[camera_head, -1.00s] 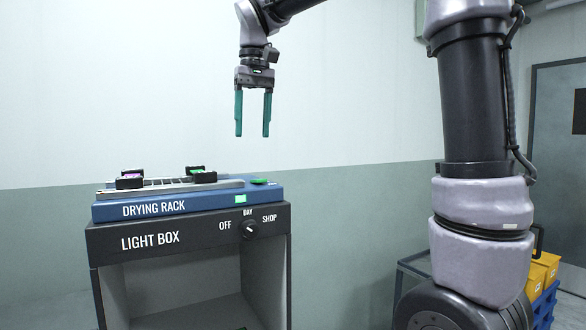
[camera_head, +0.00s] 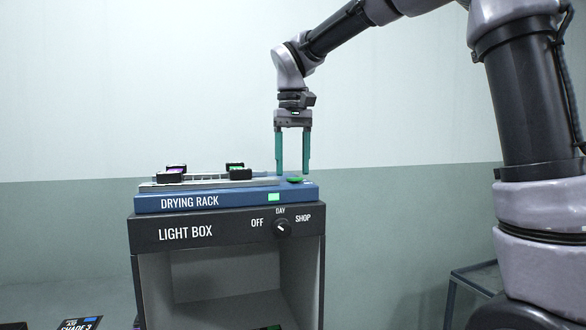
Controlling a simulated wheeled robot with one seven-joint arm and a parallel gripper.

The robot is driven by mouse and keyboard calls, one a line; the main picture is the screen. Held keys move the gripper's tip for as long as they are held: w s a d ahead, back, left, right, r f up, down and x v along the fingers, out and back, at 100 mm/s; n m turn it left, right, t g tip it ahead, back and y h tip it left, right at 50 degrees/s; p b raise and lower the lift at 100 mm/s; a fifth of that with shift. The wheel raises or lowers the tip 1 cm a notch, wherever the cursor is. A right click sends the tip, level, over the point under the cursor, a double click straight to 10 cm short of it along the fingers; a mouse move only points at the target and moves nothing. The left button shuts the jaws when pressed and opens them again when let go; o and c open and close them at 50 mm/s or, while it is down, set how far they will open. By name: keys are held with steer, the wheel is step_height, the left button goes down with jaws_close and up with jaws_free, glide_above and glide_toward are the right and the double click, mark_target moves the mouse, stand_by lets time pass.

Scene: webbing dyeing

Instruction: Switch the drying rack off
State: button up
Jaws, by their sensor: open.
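The blue drying rack (camera_head: 231,203) sits on top of the light box. A green button (camera_head: 295,180) is on its top at the right, and a small green lit indicator (camera_head: 274,197) shows on its front. My gripper (camera_head: 292,170) points straight down with two teal fingers apart and nothing between them. Its fingertips are just above or behind the green button; I cannot tell whether they touch the rack top. Two dark clips, one with purple (camera_head: 175,173) and one with green (camera_head: 237,172), sit on the rack's rails.
The dark light box (camera_head: 187,234) has a knob (camera_head: 282,227) marked OFF, DAY and SHOP, and an open front below. A card reading SHADE 3 (camera_head: 79,324) shows at the bottom left. A dark-framed stand (camera_head: 474,276) is at the right.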

steer(key=shift+f, duration=0.6)
jaws_close()
steer(key=shift+s+d+r+t, duration=0.15)
steer(key=shift+s+t, duration=0.15)
steer(key=shift+t, duration=0.6)
steer(key=shift+s+t+y, duration=0.2)
steer(key=shift+t+y, duration=0.3)
steer(key=shift+t, duration=0.4)
